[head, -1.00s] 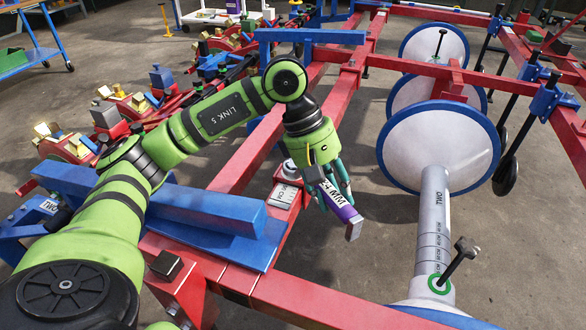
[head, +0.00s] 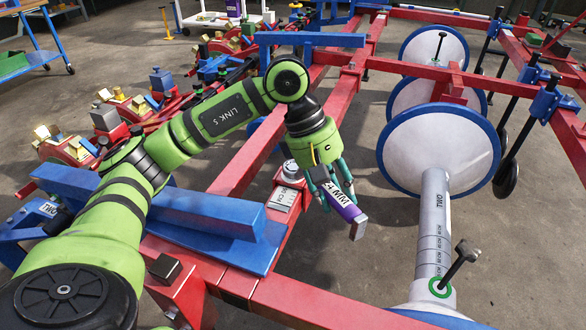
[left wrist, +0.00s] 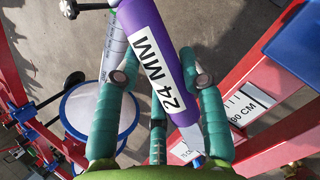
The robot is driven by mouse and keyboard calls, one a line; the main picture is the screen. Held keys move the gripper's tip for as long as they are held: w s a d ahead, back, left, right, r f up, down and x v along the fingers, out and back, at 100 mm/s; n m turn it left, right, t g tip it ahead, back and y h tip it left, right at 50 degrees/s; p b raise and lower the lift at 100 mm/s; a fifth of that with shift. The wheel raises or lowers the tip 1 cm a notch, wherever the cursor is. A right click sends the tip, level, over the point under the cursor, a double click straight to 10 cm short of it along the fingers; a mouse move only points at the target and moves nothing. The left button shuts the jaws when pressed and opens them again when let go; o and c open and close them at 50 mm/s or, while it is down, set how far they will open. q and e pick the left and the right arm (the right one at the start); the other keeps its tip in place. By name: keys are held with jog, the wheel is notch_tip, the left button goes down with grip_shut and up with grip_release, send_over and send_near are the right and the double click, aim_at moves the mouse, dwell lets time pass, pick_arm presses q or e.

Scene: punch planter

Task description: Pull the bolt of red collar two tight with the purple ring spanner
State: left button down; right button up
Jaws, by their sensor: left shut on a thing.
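The purple ring spanner (head: 347,207), with a white 24 MM label, is held in my left gripper (head: 328,180) above the gap beside a red beam. In the left wrist view the spanner (left wrist: 150,52) runs down between the teal fingers (left wrist: 160,95), its near end pale grey. No ring end shows clearly around any bolt. A silver bolt head (head: 292,171) stands on the red beam, left of the gripper, beside a plate with a centimetre scale (head: 284,197). I cannot tell which red part is collar two. My right gripper is out of view.
Red beams (head: 240,150) and a blue beam (head: 200,205) cross below my left arm. White discs with blue rims (head: 438,150) stand to the right on a grey tube (head: 433,220) marked TWO, with a black T-handle bolt (head: 462,255). Bare floor (head: 340,125) shows between.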

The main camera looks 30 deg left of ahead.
pick_arm(q)
jog(key=shift+r+p, duration=1.95)
jog(key=shift+r, duration=1.1)
notch_tip(320, 180, up, 2)
jog(key=shift+w+d+r+p, duration=0.1)
jog(key=shift+r+p, duration=0.1)
jog(key=shift+p, duration=0.7)
jog(key=shift+r, duration=0.4)
jog(key=shift+f, duration=0.2)
